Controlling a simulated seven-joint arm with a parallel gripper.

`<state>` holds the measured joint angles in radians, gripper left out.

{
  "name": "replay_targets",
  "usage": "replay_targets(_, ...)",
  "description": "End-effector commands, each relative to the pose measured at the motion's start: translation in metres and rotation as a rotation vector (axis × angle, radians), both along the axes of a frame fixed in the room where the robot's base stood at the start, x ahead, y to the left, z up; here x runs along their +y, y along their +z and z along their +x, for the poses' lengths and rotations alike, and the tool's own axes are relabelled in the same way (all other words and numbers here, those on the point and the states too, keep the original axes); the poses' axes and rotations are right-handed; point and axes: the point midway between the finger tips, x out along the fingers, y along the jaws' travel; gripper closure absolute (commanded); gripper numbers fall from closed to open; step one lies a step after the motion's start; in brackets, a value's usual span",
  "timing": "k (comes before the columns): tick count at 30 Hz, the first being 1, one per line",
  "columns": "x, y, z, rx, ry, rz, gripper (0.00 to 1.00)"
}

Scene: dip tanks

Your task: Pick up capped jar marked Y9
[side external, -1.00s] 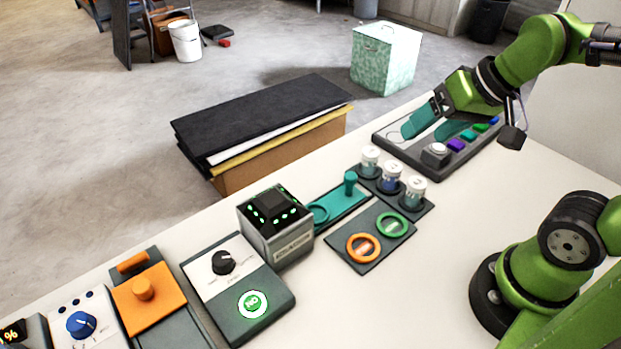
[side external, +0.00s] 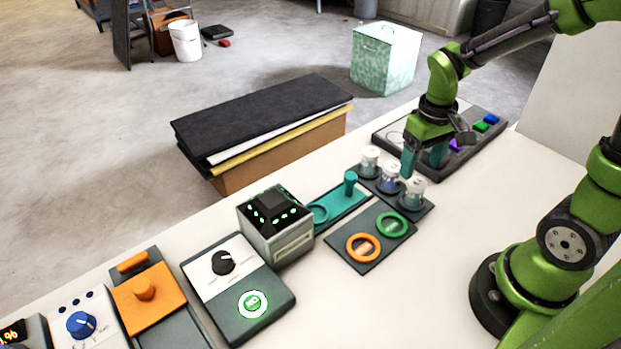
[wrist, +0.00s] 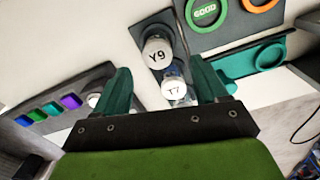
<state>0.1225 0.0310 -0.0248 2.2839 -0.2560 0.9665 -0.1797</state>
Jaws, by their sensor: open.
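The capped jar marked Y9 (wrist: 157,54) stands upright in the wrist view, its white lid ahead of my fingers. In the side view it appears to be the nearest jar (side external: 413,194) of the row of three. The jar marked T7 (wrist: 174,88) stands beside it, between my fingers as the wrist view shows them. A third jar (side external: 370,160) is at the far end of the row. My gripper (side external: 423,165) is open and empty, pointing down over the row, with teal fingers. It also shows in the wrist view (wrist: 164,86).
A dark plate with a green ring (side external: 392,224) and an orange ring (side external: 363,247) lies in front of the jars. A teal slide with a knob (side external: 350,184) is left of them. A button panel (side external: 462,150) lies behind. Bare white table is at right.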

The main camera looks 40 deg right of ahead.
Motion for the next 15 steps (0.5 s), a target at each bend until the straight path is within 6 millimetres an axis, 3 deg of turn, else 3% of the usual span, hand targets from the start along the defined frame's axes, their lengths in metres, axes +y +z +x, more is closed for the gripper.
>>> replay_targets(3,0.000,-0.019,0.000,0.004,0.000,0.001,0.28)
replay_targets(10,-0.001,-0.035,0.000,0.001,-0.001,0.000,0.28)
replay_targets(15,-0.004,-0.061,0.000,0.005,-0.001,0.001,0.28)
